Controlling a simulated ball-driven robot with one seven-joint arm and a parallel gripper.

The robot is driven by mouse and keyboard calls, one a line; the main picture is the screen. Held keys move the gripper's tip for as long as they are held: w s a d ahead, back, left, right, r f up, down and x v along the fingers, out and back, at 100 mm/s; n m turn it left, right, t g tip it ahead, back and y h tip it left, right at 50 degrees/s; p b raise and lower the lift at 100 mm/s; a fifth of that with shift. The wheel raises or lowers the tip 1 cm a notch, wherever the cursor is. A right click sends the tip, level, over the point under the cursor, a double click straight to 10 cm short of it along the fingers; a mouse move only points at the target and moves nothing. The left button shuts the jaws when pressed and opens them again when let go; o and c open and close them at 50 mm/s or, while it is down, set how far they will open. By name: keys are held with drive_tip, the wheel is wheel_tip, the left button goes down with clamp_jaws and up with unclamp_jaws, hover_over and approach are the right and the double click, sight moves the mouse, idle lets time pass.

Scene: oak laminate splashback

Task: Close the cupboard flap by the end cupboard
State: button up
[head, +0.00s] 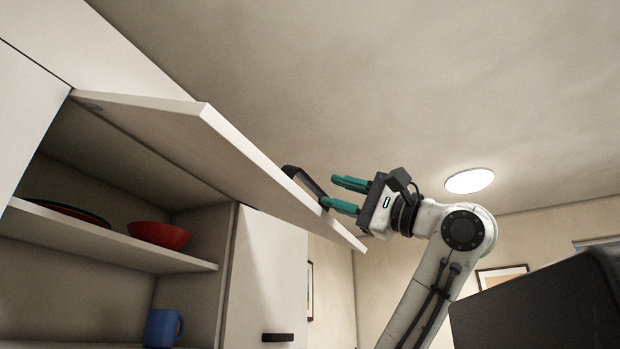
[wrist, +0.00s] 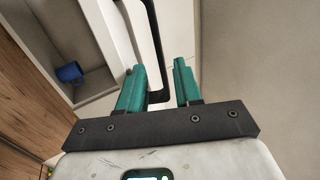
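The cupboard flap (head: 215,155) is a pale panel that stands raised and open, sloping down to the right from the cupboard front. Its black bar handle (head: 307,184) is by the free edge. My gripper (head: 333,193) has teal fingers and is at the handle, to the right of the flap's edge. In the wrist view the handle (wrist: 157,40) runs between the two spread fingers, with a gap on the right finger's side. Whether the left finger touches it I cannot tell. The end cupboard (head: 268,270), right of the open compartment, has a shut door.
Inside the open cupboard, a red bowl (head: 160,235) and a dark-rimmed plate (head: 65,211) are on the shelf (head: 110,248). A blue mug (head: 161,328) stands below. A dark box-like shape (head: 540,305) fills the lower right. Space below the flap looks clear.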

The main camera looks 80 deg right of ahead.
sight(316, 187)
drive_tip(key=p+x, duration=0.2)
drive_tip(key=x, duration=0.4)
drive_tip(key=shift+w+d+r, duration=0.1)
drive_tip(key=shift+w+r, duration=0.1)
drive_tip(key=shift+w, duration=0.1)
drive_tip(key=shift+c, duration=0.4)
clamp_jaws()
drive_tip(key=shift+f, duration=0.1)
